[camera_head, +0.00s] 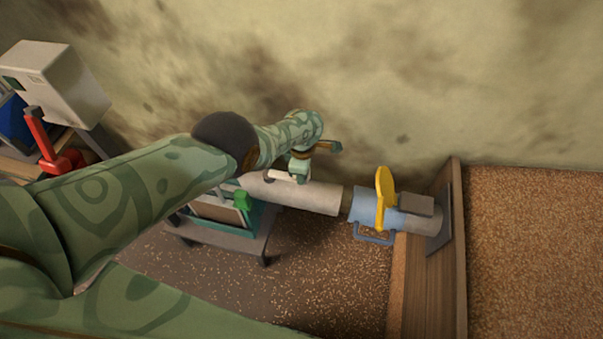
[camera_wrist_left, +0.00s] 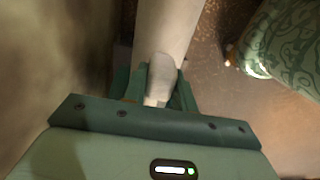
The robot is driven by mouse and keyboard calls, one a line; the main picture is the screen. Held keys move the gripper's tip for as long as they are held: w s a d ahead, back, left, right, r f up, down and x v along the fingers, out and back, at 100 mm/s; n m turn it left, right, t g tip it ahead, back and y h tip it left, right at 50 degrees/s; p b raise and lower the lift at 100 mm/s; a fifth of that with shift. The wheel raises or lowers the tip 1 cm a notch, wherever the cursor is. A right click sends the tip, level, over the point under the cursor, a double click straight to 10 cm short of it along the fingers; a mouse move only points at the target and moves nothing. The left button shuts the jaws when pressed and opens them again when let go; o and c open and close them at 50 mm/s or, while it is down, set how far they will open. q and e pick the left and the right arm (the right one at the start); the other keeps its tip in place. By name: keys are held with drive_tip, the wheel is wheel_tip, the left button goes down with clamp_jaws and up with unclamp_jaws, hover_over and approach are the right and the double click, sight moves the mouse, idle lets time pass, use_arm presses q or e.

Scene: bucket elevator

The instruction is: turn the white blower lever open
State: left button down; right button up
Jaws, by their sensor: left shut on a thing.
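The white blower lever (camera_head: 280,176) shows as a short pale bar at the left end of the pale pipe, partly covered by my left gripper (camera_head: 299,168). In the left wrist view, the lever's pale rounded end (camera_wrist_left: 158,75) lies between the two dark green fingers of my left gripper (camera_wrist_left: 155,92), which are shut on it. The pale pipe (camera_wrist_left: 165,25) runs away behind it. How far the lever is turned cannot be told. My right gripper is not in view.
A blue pipe section with a yellow disc handle (camera_head: 384,190) lies right of the pale pipe (camera_head: 320,198). A wooden bin wall (camera_head: 425,285) borders grain (camera_head: 530,250) at the right. A red lever (camera_head: 60,158) and a grey box (camera_head: 60,80) stand at the left. The wall rises close behind.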

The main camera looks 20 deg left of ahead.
use_arm(q)
drive_tip(key=shift+s+d+f, duration=0.1)
drive_tip(key=shift+d, duration=0.25)
drive_tip(key=c, duration=1.3)
unclamp_jaws()
drive_tip(key=shift+o, duration=0.9)
drive_tip(key=shift+a+r, duration=0.1)
drive_tip(key=shift+r, duration=0.1)
wheel_tip(320, 180, up, 16)
drive_tip(key=p, duration=1.1)
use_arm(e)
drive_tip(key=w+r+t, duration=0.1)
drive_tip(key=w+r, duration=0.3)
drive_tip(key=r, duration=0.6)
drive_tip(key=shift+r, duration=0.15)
use_arm(q)
drive_tip(key=shift+f, duration=0.1)
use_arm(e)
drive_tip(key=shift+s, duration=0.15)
